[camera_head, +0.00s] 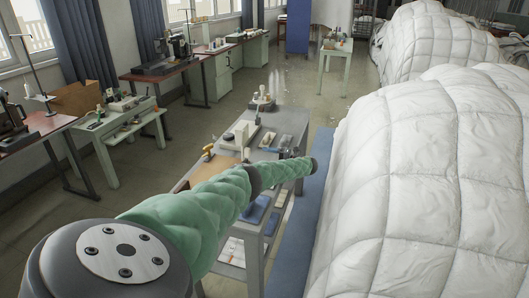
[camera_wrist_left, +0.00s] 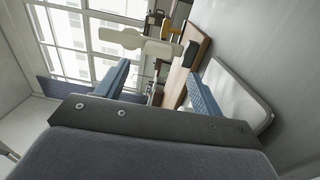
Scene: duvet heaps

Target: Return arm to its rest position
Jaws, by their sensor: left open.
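My left arm comes in from the lower left of the head view, in a green quilted sleeve with dark joints, and reaches over the grey work cart (camera_head: 253,238). My left gripper (camera_wrist_left: 158,72) shows clearly in the wrist view, with two blue fingers spread apart. I see nothing held between them. A pale tool-like object (camera_wrist_left: 150,45) and a brown board (camera_wrist_left: 188,68) show beyond the fingers. In the head view the gripper is small and partly hidden by the arm, over the cart. My right gripper is not in view.
White quilted duvet heaps (camera_head: 430,190) fill the right side, close to my arm. A blue mat or platform (camera_head: 300,225) runs between cart and heap. Sewing tables (camera_head: 105,135) stand along the window wall at left. The floor (camera_head: 175,170) between them and the cart is clear.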

